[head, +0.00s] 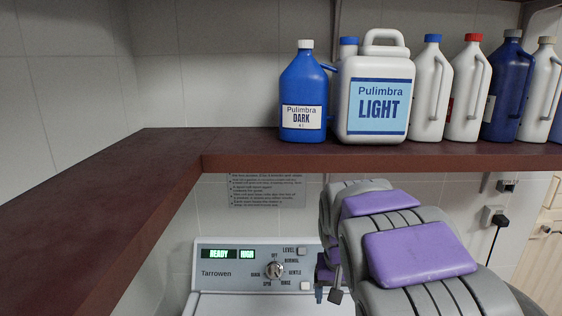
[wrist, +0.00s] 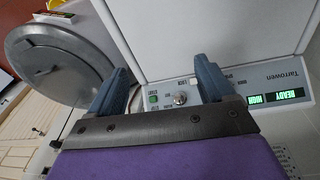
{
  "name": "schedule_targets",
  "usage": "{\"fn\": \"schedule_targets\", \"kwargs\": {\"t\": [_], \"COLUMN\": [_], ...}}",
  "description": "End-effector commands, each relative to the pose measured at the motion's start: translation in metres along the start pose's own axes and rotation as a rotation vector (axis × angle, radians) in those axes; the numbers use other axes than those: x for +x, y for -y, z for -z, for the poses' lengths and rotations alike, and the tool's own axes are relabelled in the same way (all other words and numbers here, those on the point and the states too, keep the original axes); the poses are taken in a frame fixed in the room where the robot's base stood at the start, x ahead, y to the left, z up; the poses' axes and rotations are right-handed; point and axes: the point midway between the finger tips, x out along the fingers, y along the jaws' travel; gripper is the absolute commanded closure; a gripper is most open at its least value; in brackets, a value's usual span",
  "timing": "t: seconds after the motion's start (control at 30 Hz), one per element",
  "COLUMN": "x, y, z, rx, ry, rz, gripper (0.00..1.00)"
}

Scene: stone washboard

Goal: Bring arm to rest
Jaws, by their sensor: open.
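My arm, grey with purple pads, is folded at the lower right of the head view. My gripper (head: 328,294) shows small and partly hidden by the arm, just right of the washing machine's control panel (head: 222,284). In the wrist view, my gripper (wrist: 162,78) has its two blue-grey fingers well apart with nothing held between them. Behind the fingers, the wrist view shows the machine's panel with its knob (wrist: 181,98) and a lit display (wrist: 276,96). I cannot tell how far the fingers are from the panel.
A dark red shelf (head: 100,190) runs along the left and back. On it stand a blue Dark bottle (head: 302,90), a white Light jug (head: 376,65) and several other bottles. A round grey lid (wrist: 60,65) lies left of the machine in the wrist view.

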Motion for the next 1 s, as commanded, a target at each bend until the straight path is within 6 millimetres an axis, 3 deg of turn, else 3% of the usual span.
{"fn": "schedule_targets", "kwargs": {"t": [0.03,0.3,0.7,0.83,1.0], "x": [-0.003,-0.008,0.01,0.016,0.018], "y": [-0.007,-0.03,-0.044,-0.046,-0.046], "z": [-0.021,-0.13,-0.288,-0.317,-0.331], "rx": [0.002,-0.014,-0.09,-0.111,-0.122], "ry": [0.016,0.112,0.252,0.277,0.288], "rz": [0.001,0.016,0.053,0.059,0.062], "gripper": [0.18,0.18,0.18,0.18,0.18]}}
